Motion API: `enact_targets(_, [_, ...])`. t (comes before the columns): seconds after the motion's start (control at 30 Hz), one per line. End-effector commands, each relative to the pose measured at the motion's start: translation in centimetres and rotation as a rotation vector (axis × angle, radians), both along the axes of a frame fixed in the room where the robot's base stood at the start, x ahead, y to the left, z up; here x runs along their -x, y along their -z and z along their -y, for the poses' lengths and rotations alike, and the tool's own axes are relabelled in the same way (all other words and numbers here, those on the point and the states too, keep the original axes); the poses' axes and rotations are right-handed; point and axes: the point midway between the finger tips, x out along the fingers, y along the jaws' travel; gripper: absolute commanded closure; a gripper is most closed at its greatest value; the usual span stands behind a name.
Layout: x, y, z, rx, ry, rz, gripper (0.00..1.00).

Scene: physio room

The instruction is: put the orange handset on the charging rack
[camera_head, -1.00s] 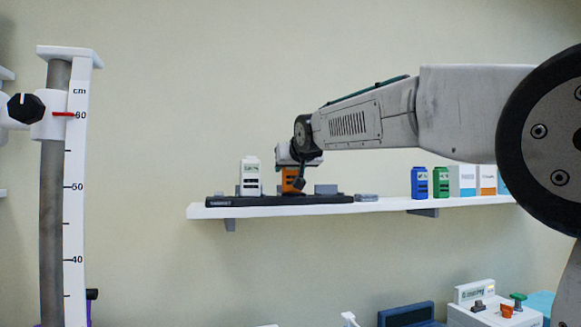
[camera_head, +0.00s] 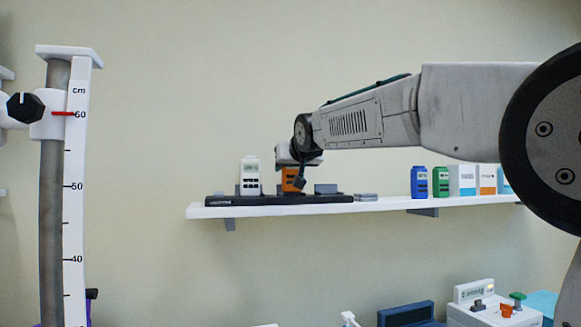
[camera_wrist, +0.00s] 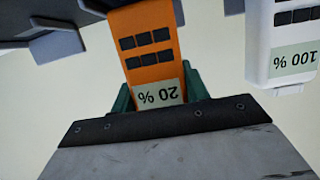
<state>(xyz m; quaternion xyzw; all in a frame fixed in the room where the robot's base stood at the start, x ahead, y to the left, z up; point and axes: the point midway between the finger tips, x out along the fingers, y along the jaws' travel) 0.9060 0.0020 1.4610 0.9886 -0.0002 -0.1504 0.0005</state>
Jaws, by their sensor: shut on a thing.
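The orange handset (camera_head: 291,181) is upright at the middle of the dark charging rack (camera_head: 222,202) on the white shelf. In the wrist view the orange handset (camera_wrist: 150,50) shows a "20 %" label and dark keys. My gripper (camera_head: 298,163) is shut on it; in the wrist view the green fingers of my gripper (camera_wrist: 158,95) lie on both sides of it. A white handset (camera_head: 250,175) stands in the rack to its left, and its "100 %" label shows in the wrist view (camera_wrist: 290,60). I cannot tell whether the orange handset's foot is fully seated.
A grey block (camera_head: 326,189) stands on the rack to the right. A small flat grey piece (camera_head: 366,197) lies on the shelf (camera_head: 400,206). A measuring post (camera_head: 55,190) stands at left.

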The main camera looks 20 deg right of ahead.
Motion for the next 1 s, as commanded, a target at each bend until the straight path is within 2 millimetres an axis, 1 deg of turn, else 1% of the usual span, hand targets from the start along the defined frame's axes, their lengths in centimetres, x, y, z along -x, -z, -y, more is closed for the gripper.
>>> enact_targets(0.3, [0.00, 0.07, 0.00, 0.000, 0.000, 0.001, 0.80])
enact_targets(0.77, [0.01, 0.78, 0.01, 0.000, 0.000, 0.000, 0.80])
enact_targets(1.0, [0.00, 0.73, 0.01, 0.000, 0.000, 0.001, 0.80])
